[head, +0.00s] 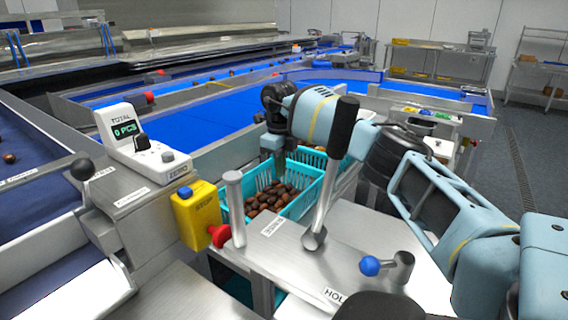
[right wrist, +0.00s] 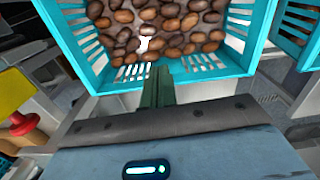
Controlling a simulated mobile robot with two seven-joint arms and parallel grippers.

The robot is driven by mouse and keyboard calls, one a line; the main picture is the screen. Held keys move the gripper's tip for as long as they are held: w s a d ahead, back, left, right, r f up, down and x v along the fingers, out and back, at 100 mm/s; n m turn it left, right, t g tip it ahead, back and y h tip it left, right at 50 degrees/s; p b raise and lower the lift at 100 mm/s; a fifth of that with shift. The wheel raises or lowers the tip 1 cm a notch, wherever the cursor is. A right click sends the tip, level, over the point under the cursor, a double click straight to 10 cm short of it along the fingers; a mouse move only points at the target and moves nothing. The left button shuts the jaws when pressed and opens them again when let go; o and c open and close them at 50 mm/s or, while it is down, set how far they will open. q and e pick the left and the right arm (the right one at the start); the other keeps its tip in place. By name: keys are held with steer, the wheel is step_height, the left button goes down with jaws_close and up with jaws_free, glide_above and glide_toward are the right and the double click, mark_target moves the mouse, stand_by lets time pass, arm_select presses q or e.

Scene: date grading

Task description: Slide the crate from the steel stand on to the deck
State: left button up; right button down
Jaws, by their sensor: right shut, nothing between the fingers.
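A turquoise slatted crate (head: 307,198) full of brown dates stands in the middle of the head view, behind a steel surface (head: 285,252) with levers. In the right wrist view the crate (right wrist: 185,73) fills the top, with the dates inside. My right gripper (head: 279,168) points down at the crate's far side in the head view. Its fingers (right wrist: 158,80) are closed together and empty, and overlap the crate's near wall in the wrist view. I cannot tell whether they touch it. The stand under the crate is mostly hidden. My left gripper is out of view.
A second turquoise crate (head: 310,157) sits just behind the first. A grey post (head: 234,208) and a black-handled lever (head: 340,135) rise at the steel surface. A yellow stop box (head: 194,213) with a red button is at left. Blue conveyors (head: 210,115) lie beyond.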

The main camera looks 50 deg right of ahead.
glide_above(281, 208)
step_height(281, 208, down, 8)
steer(key=shift+w+f, duration=0.1)
steer(key=shift+s+d+f, duration=0.15)
steer(key=shift+s+d, duration=0.05)
steer(key=shift+s, duration=0.9)
steer(key=shift+s+d, duration=0.1)
steer(key=shift+s, duration=0.5)
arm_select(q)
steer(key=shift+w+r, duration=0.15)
arm_select(e)
steer(key=shift+s, duration=0.3)
